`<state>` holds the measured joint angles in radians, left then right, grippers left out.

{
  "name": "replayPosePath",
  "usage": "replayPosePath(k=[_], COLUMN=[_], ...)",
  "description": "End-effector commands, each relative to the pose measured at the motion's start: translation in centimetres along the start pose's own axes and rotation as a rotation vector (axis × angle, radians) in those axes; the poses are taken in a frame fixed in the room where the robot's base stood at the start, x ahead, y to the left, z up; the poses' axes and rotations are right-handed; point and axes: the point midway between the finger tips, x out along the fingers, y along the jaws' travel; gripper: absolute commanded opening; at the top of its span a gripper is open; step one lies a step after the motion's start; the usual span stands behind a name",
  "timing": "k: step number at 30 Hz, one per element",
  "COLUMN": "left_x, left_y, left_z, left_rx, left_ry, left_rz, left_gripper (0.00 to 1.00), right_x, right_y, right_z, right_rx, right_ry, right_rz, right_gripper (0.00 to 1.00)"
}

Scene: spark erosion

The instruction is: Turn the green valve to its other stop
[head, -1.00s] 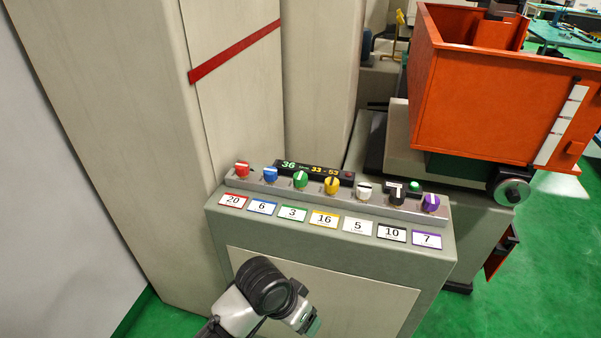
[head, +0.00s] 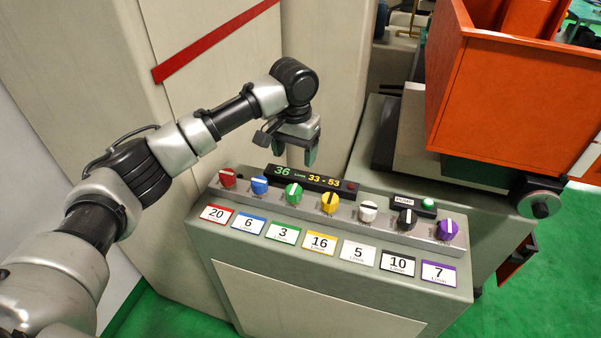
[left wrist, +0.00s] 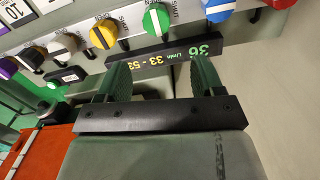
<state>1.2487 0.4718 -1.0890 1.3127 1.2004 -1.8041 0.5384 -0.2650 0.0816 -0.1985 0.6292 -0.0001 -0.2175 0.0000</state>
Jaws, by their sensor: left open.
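The green valve (head: 293,193) is a round knob with a white bar, third from the left in a row of coloured knobs on a grey console. A card with a green edge and the number 3 (head: 283,233) sits below it. The green valve also shows near the top of the left wrist view (left wrist: 156,20). My left gripper (head: 292,158) is open and empty, pointing down above and behind the row, near the display. In the left wrist view its two green fingers (left wrist: 160,78) are apart, with the display and green valve beyond them. My right gripper is not in view.
Red (head: 228,178), blue (head: 260,186), yellow (head: 329,202), white (head: 368,211), black (head: 406,219) and purple (head: 446,229) knobs flank it. A display (head: 305,178) reads 36 and 33 - 53. A green button (head: 428,203) is at right. An orange bin (head: 510,100) stands at right; a cabinet (head: 215,100) is behind.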

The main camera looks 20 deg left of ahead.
Motion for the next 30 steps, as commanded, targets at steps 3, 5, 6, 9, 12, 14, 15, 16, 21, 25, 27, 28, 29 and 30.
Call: replayPosePath(k=[3,5,6,9,12,14,15,16,21,25,27,28,29,30], left_x=[1.0,2.0,2.7,4.7,6.6,7.6,8.2,8.6,10.2,10.6,10.6,10.6,10.6,10.6], left_y=[0.0,0.0,0.0,0.0,0.0,0.0,0.1,0.1,0.1,0.1,0.1,0.1,0.1,0.1], left_z=[0.0,0.1,0.1,0.1,0.1,0.1,0.1,0.1,0.0,0.0,0.0,0.0,0.0,0.0], left_rx=[-0.001,0.0,0.0,0.001,0.0,0.001,0.001,0.001,0.003,0.003,0.003,0.003,0.003,0.003], left_ry=[-0.003,-0.005,-0.005,-0.005,-0.004,-0.003,-0.002,-0.002,-0.001,0.001,0.001,0.001,0.001,0.001], left_rz=[0.0,-0.001,0.0,0.0,-0.001,-0.001,-0.001,0.0,0.0,0.001,0.0,0.0,0.0,0.0], left_gripper=[0.68,0.68,0.68,0.68,0.68,0.68,0.68,0.68,0.68,0.68,0.68,0.68,0.68,0.68], right_x=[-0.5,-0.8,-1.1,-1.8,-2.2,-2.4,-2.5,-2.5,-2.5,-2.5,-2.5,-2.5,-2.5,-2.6], right_y=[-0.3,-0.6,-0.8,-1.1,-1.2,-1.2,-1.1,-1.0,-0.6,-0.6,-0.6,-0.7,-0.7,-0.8], right_z=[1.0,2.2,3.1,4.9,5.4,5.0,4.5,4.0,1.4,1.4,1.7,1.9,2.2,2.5], right_rx=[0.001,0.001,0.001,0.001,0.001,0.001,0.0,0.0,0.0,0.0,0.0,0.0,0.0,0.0], right_ry=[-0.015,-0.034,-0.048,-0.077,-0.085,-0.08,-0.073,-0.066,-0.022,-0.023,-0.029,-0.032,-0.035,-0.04], right_rz=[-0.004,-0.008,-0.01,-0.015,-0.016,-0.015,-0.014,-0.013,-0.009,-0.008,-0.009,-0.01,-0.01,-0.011], right_gripper=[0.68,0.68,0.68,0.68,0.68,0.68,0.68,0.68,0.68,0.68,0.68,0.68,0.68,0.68])
